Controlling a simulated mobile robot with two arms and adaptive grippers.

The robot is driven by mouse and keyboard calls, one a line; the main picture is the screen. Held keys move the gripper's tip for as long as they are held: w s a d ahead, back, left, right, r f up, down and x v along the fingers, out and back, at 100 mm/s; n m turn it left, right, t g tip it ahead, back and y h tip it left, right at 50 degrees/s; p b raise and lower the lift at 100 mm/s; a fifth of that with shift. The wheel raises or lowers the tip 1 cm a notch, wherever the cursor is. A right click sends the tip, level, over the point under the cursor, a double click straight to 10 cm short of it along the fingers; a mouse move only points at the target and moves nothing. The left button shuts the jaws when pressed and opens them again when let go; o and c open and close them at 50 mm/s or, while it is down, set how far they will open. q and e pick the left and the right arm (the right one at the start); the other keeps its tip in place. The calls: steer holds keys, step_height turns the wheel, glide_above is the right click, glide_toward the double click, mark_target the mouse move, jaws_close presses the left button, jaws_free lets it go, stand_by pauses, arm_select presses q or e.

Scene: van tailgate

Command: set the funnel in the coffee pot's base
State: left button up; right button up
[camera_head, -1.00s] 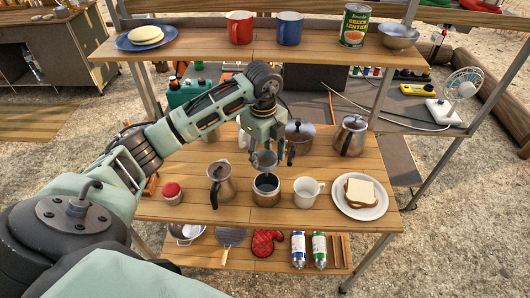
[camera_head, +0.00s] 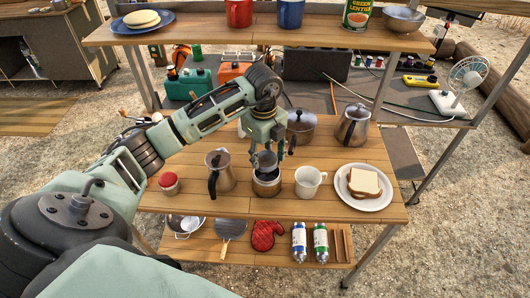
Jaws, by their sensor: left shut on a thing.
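The coffee pot's base (camera_head: 267,187) is a small open metal pot on the middle wooden shelf. My left gripper (camera_head: 267,150) comes from above and is shut on the grey metal funnel (camera_head: 265,161). The funnel is right over the base's dark opening, very close to its rim. I cannot tell whether it touches the base or is partly inside it. The coffee pot's upper part (camera_head: 220,172), with a black handle, stands to the left of the base. My right gripper is not in view.
A white mug (camera_head: 310,182) stands close to the base's right, with a sandwich plate (camera_head: 346,199) beyond. A red-lidded jar (camera_head: 169,183) is at the left. A lidded pot (camera_head: 300,126) and a metal kettle (camera_head: 353,125) stand behind. The upper shelf (camera_head: 200,34) crosses above the arm.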

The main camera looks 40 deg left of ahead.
mark_target(265, 163)
arm_select(q)
steer(key=shift+f+b, duration=1.6)
steer(key=shift+f, duration=0.85)
steer(key=o, duration=1.3)
steer(key=shift+r, duration=0.1)
steer(key=r, duration=1.1)
steer(key=shift+s+r, duration=0.2)
steer(key=shift+r, duration=0.2)
